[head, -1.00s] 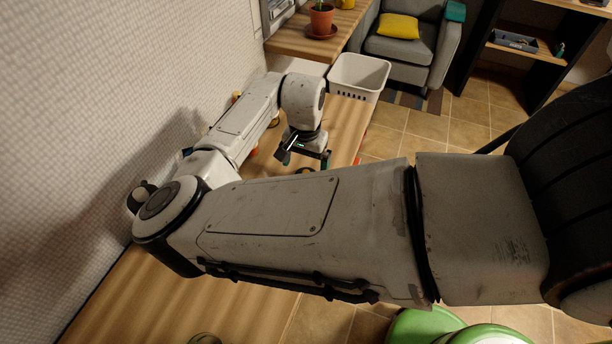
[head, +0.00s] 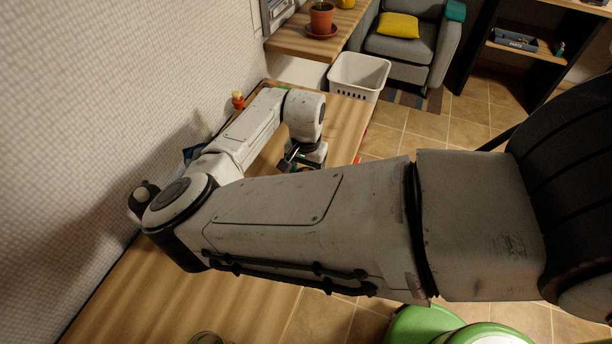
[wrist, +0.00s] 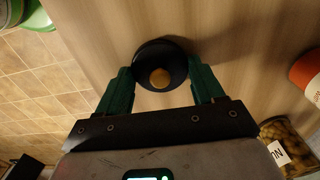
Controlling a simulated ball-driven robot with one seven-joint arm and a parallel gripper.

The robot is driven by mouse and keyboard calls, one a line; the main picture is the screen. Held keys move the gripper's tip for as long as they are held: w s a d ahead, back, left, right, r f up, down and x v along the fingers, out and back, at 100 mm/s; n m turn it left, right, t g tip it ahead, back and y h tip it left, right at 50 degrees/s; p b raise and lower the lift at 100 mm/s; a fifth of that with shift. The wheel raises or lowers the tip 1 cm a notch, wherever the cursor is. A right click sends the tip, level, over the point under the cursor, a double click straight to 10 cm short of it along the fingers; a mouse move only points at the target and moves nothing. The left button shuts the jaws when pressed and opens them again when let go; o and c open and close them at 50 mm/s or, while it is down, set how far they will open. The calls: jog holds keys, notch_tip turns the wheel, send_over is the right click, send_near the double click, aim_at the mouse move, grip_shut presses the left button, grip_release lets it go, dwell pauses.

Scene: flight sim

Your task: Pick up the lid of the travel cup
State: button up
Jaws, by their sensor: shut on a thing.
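The lid of the travel cup (wrist: 149,52) appears in the wrist view as a round black piece with a tan disc in its middle, seen from above. My gripper (wrist: 161,80) has its green fingers on either side of it and is shut on it. The cup under the lid cannot be made out. In the head view my gripper (head: 300,160) is low over the wooden table, and my own arm hides what is between its fingers.
In the wrist view an orange and white container (wrist: 308,72) and a labelled jar (wrist: 283,143) stand to the right of my gripper. In the head view a small red-topped item (head: 238,100) is by the wall. A white basket (head: 358,75) stands beyond the table (head: 345,120).

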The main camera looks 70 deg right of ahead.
jog(key=c, duration=0.3)
